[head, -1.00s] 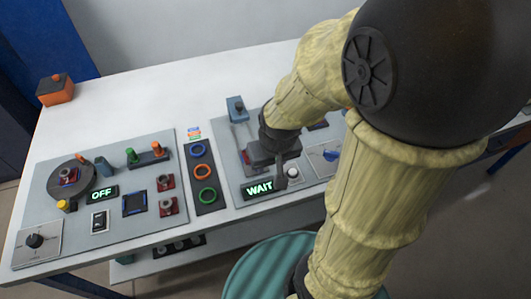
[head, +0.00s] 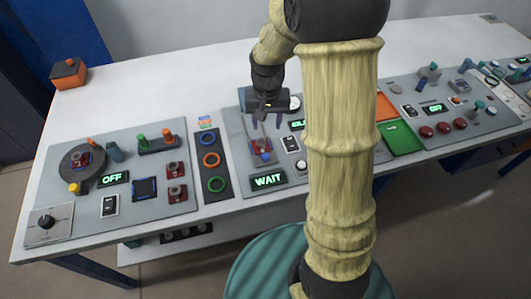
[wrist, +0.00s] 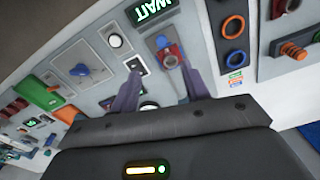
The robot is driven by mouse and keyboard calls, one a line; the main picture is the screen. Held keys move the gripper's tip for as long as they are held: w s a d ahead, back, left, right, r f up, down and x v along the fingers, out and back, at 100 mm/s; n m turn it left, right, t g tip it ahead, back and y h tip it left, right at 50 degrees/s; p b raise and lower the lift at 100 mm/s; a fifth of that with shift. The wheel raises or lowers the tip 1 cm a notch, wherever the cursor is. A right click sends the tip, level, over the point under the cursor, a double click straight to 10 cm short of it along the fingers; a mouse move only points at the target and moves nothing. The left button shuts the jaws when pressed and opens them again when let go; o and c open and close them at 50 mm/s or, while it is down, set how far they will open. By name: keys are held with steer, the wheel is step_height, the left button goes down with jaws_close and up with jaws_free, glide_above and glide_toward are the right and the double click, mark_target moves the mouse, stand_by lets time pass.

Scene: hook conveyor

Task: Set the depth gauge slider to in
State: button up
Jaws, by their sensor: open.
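I cannot tell for sure which part is the depth gauge slider. A blue block (head: 243,96) at the panel's back edge is partly hidden by my gripper. My gripper (head: 267,121) is open and empty, pointing down above the back of this panel. The panel beneath the palm is hidden.
A WAIT display (head: 268,180), a black switch (head: 291,144) and a white button (head: 301,166) are close by. A strip of coloured rings (head: 211,160) lies to the left. A green plate (head: 401,138) lies to the right.

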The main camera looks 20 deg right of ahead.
steer(key=shift+w+f, duration=0.3)
steer(key=shift+w, duration=0.5)
steer(key=p, duration=0.2)
glide_toward(265, 155)
step_height(265, 155, down, 9)
steer(key=shift+f, duration=0.1)
jaws_close()
steer(key=shift+w, duration=0.1)
